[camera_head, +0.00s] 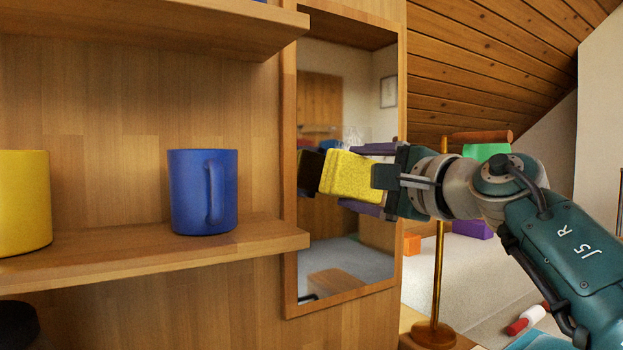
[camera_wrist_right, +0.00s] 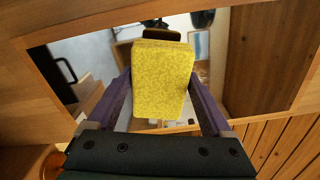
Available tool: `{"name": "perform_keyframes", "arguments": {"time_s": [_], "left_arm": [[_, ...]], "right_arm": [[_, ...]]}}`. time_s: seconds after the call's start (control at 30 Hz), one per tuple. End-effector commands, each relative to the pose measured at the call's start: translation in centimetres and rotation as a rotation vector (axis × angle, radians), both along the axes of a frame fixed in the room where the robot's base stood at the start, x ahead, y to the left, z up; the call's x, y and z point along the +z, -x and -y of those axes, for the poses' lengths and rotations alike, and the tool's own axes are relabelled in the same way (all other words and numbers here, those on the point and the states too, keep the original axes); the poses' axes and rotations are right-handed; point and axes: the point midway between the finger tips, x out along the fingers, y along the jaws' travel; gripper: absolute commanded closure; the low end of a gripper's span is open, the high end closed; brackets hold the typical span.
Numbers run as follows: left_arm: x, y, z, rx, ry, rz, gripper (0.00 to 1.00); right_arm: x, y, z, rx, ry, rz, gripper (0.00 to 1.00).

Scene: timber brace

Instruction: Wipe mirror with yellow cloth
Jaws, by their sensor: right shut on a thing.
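The mirror (camera_head: 350,252) is a tall upright pane in a wooden frame, and it reflects a room. It also shows in the right wrist view (camera_wrist_right: 92,48). My right gripper (camera_head: 352,179) is in front of the mirror, its purple fingers shut on a yellow block-like cloth (camera_head: 345,176). The cloth fills the middle of the right wrist view (camera_wrist_right: 163,75), between the fingers. A dark patch shows at the cloth's far end, towards the mirror; I cannot tell whether it is a reflection or whether the cloth touches the glass. My left gripper is not in view.
Left of the mirror, a wooden shelf (camera_head: 150,256) holds a blue mug (camera_head: 190,190) and a yellow mug (camera_head: 22,205). Another shelf (camera_head: 170,25) is above. A stand with a brass-coloured pole (camera_head: 438,270) is below my right arm. Coloured blocks lie on the floor behind.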

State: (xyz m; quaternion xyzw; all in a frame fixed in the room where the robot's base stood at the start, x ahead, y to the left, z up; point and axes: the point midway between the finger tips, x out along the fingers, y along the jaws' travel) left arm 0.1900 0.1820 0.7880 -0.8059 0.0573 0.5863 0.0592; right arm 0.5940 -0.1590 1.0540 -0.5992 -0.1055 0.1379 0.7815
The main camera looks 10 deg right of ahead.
Motion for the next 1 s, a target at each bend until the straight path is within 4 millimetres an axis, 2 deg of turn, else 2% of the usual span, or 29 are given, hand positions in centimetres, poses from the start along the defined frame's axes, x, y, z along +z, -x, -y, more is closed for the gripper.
{"name": "perform_keyframes", "arguments": {"time_s": [1.0], "left_arm": [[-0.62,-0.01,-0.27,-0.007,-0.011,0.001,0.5]], "right_arm": [[0.0,-0.78,-0.28,0.0,0.0,0.001,0.72]]}}
